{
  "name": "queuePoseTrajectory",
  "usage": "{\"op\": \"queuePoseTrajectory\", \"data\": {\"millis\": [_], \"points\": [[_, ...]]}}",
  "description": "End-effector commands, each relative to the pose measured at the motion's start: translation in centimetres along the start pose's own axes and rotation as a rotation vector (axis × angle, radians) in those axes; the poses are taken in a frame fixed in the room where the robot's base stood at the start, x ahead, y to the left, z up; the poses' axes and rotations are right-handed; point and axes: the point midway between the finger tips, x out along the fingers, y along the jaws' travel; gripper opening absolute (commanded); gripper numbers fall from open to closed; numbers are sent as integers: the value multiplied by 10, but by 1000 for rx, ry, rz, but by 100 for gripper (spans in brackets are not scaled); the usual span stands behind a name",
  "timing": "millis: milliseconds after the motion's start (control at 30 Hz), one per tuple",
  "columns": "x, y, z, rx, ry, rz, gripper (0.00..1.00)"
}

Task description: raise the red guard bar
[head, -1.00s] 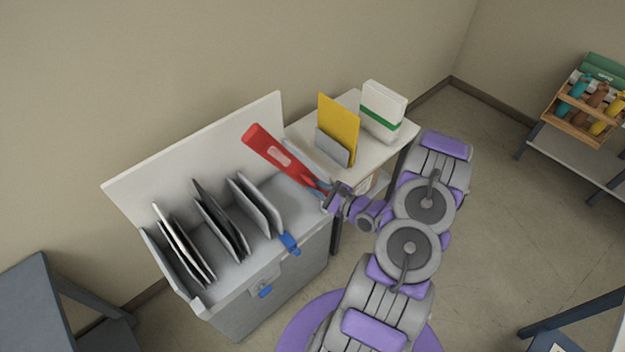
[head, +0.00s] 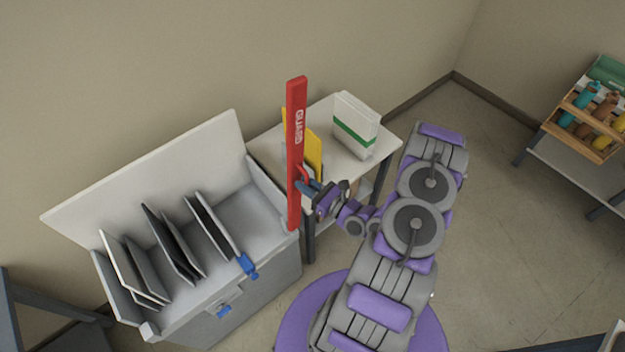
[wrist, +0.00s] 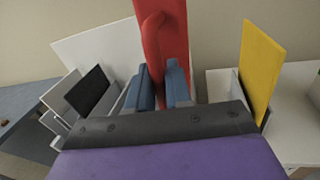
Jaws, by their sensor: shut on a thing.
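The red guard bar (head: 296,130) stands nearly upright in the head view, at the right end of an open grey bin (head: 270,262). The word GUARD shows on its face. My gripper (head: 306,187) is at the lower part of the bar, from the right. In the wrist view the gripper's two blue fingers (wrist: 159,86) are shut on the bar's curved red handle, and the bar (wrist: 176,40) rises behind them. The exact finger contact is partly hidden.
Grey and dark panels (head: 172,243) stand in the bin, with a blue latch (head: 247,265) at its front. A side table (head: 345,175) behind holds a yellow sheet (head: 314,150) and a white-green pack (head: 356,124). A bottle rack (head: 585,120) stands far right. Open floor lies right.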

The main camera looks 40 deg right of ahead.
Motion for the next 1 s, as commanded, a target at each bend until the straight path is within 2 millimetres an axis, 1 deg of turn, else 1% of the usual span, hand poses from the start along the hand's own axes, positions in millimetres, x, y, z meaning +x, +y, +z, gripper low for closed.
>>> {"op": "queuePoseTrajectory", "data": {"millis": [33, 500, 533, 667, 700, 1000], "points": [[-1, 1, -4, 12, 7, 1, 0], [-3, -7, -6, 31, 4, -1, 0], [-3, -7, -6, 30, 4, -1, 20], [-3, -7, -5, 30, 2, 0, 33], [-3, -7, -5, 29, 1, 0, 35], [-2, -5, -2, 25, -4, -1, 35]]}}
